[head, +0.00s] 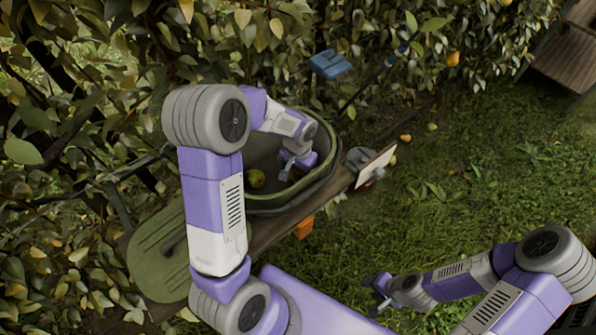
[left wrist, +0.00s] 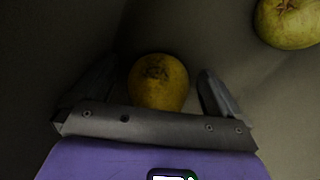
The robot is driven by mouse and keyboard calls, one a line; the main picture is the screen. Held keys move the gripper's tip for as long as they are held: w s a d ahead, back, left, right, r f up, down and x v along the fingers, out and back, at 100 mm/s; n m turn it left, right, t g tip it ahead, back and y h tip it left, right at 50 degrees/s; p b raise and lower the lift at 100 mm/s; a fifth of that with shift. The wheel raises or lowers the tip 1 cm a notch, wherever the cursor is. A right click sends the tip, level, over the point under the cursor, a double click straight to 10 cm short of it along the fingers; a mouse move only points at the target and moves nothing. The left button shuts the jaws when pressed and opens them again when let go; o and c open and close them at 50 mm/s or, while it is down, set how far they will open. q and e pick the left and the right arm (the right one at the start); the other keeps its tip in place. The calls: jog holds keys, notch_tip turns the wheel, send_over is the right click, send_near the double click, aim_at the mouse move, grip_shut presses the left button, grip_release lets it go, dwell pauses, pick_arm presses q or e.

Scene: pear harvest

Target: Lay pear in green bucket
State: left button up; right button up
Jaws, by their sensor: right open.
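The green bucket (head: 292,203) stands open on a wooden plank in the middle of the head view. My left gripper (head: 287,172) reaches down inside it. In the left wrist view, a yellow pear (left wrist: 158,84) lies between the spread fingers of my left gripper (left wrist: 155,92), with a gap on each side. A second, greener pear (left wrist: 287,22) lies in the bucket at the upper right of that view. One pear (head: 257,178) shows in the bucket in the head view. My right gripper (head: 378,286) is open and empty over the grass, at the lower right.
A green lid (head: 158,252) lies left of the bucket. A white board (head: 375,166) and an orange block (head: 303,228) are by the plank. Fruits (head: 405,137) lie on the grass. A blue object (head: 330,64) is by the hedge. The right-hand grass is mostly clear.

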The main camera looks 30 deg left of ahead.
pick_arm(q)
notch_tip(320, 180, up, 12)
jog(key=p, duration=0.4)
jog(key=shift+r, duration=0.2)
dwell(0.4)
